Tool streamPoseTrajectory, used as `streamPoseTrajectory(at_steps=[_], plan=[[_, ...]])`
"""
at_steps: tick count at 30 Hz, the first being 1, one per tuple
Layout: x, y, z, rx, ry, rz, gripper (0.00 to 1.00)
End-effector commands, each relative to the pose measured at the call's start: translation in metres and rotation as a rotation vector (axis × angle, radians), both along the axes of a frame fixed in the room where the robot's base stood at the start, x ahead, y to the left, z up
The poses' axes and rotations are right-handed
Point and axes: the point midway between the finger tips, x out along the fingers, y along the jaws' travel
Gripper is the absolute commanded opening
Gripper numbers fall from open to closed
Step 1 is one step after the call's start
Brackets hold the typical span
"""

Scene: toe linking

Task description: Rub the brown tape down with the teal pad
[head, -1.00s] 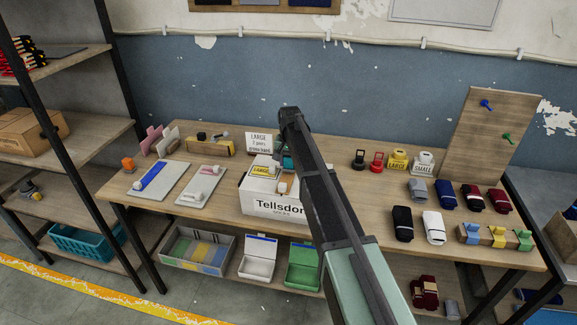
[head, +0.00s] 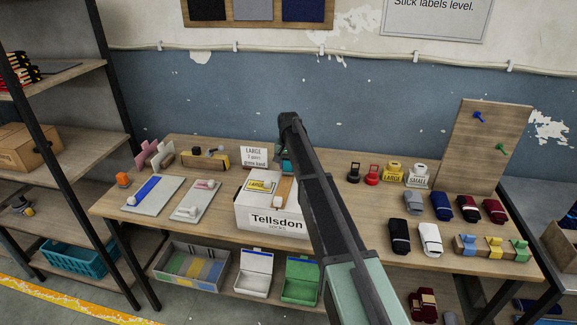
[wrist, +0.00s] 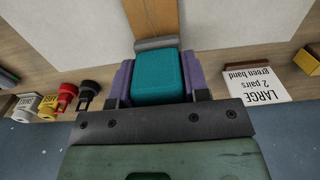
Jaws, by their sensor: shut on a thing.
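The white Tellsdon carton (head: 258,212) stands on the bench. A strip of brown tape (head: 284,188) runs along its top and also shows at the top of the wrist view (wrist: 151,18). My gripper (wrist: 156,82) is shut on the teal pad (wrist: 158,78), held between its purple fingers. A grey edge at the pad's front lies against or just above the tape's near end; I cannot tell if they touch. In the head view my arm hides most of the gripper, and only a bit of teal (head: 287,165) shows at the carton's back edge.
A yellow label (head: 261,186) lies on the carton top left of the tape. A LARGE sign (head: 254,157) stands behind the carton. Stamps (head: 376,168) and folded socks (head: 430,238) sit to the right, and grey boards (head: 153,195) to the left.

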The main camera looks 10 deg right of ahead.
Motion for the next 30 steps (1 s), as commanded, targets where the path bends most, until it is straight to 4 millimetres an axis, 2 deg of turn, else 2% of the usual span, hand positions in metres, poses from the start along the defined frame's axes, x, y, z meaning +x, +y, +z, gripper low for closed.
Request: streamPoseTrajectory(at_steps=[30], plan=[[-0.086, 0.03, 0.0, 0.0, 0.0, -0.01, 0.0]])
